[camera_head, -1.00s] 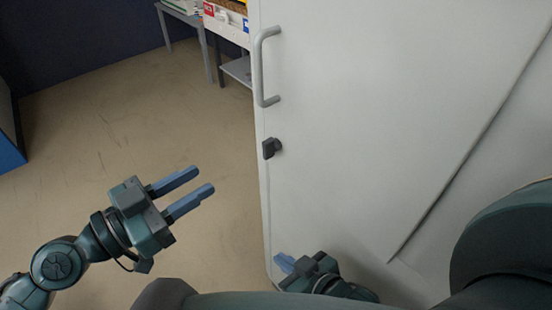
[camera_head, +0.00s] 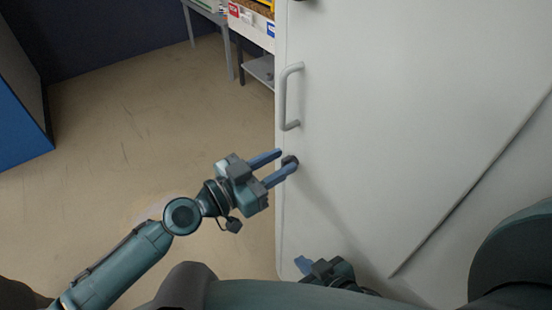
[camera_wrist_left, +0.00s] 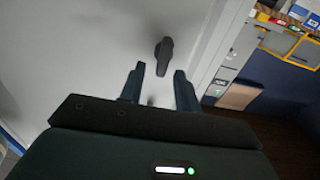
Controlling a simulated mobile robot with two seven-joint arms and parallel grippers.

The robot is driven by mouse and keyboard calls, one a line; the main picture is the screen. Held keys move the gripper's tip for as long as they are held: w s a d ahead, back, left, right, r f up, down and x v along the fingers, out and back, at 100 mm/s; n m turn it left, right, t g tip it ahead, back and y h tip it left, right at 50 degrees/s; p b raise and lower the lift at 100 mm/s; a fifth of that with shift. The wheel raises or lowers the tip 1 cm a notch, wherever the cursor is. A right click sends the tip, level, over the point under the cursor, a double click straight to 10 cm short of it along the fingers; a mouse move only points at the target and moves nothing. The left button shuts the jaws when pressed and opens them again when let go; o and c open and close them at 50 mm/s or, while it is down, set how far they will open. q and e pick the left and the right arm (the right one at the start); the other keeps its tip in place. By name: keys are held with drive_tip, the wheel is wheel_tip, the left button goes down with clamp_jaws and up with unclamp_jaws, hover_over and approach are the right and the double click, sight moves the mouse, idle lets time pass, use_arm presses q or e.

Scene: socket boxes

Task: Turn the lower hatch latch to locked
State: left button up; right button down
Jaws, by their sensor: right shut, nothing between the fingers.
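The lower latch (camera_head: 290,159) is a small dark knob near the left edge of the white hatch door (camera_head: 400,110), below the handle. In the left wrist view the latch (camera_wrist_left: 164,54) shows a round top and a narrower lever pointing down the picture. My left gripper (camera_head: 286,158) is open at the latch, one finger on each side in the head view. In the wrist view the latch lies ahead of the gap between the fingertips (camera_wrist_left: 160,70); I cannot tell whether they touch it. My right gripper (camera_head: 303,264) is shut and empty, low by the door.
A grey bar handle (camera_head: 288,97) stands out from the door just above the latch. A shelf table (camera_head: 256,45) with boxes is behind the door's left edge. A blue cabinet (camera_head: 22,110) is at far left. The floor (camera_head: 130,130) between is clear.

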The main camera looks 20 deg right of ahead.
use_arm(q)
clamp_jaws()
idle(0.3)
